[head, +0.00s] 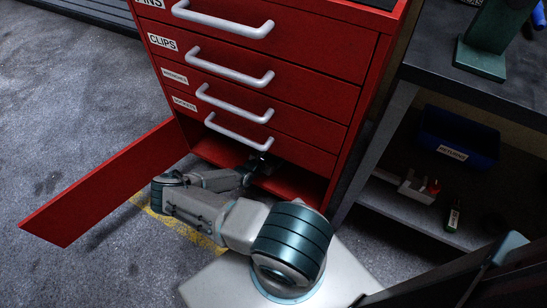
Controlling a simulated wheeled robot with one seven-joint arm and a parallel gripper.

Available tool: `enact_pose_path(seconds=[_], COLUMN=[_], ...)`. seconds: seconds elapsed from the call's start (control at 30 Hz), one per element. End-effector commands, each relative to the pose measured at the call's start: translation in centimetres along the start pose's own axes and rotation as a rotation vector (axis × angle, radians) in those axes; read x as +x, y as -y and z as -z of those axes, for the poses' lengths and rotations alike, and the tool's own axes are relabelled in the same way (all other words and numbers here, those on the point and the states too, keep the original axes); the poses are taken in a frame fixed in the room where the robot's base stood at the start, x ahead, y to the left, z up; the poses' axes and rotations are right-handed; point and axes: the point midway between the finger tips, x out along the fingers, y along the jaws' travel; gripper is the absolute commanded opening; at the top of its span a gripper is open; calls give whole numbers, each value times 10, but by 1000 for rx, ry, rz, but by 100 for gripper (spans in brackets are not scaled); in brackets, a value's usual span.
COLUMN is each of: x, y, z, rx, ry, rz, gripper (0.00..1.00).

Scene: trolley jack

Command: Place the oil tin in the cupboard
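The cupboard (295,183) is the open bay at the bottom of the red drawer cabinet, below the lowest drawer. Its red door (100,187) stands swung open to the left. My arm bends low in front of the cabinet and reaches into the bay. My gripper (263,163) is a small dark shape inside the opening, under the lowest drawer. Its fingers are too dark and small to tell whether they are open or shut. I cannot make out the oil tin; anything at the gripper or deeper in the bay is hidden by shadow, the drawers and my arm.
Several shut drawers with pale handles (238,131) overhang the bay. A dark workbench (480,85) stands at right. Its lower shelf holds a blue bin (457,140), a whitish item with red (418,187) and a small bottle (453,217).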

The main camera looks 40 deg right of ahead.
Motion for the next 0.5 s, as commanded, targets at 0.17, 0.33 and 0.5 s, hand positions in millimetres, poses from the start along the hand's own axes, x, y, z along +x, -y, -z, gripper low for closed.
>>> enact_pose_path(seconds=[0.17,0.33,0.5], x=[-1,-1,-3], y=[0,0,0], z=[2,2,1], rx=[-1,-1,0], ry=[-7,-6,-5], rz=[1,0,0], gripper=[89,94,94])
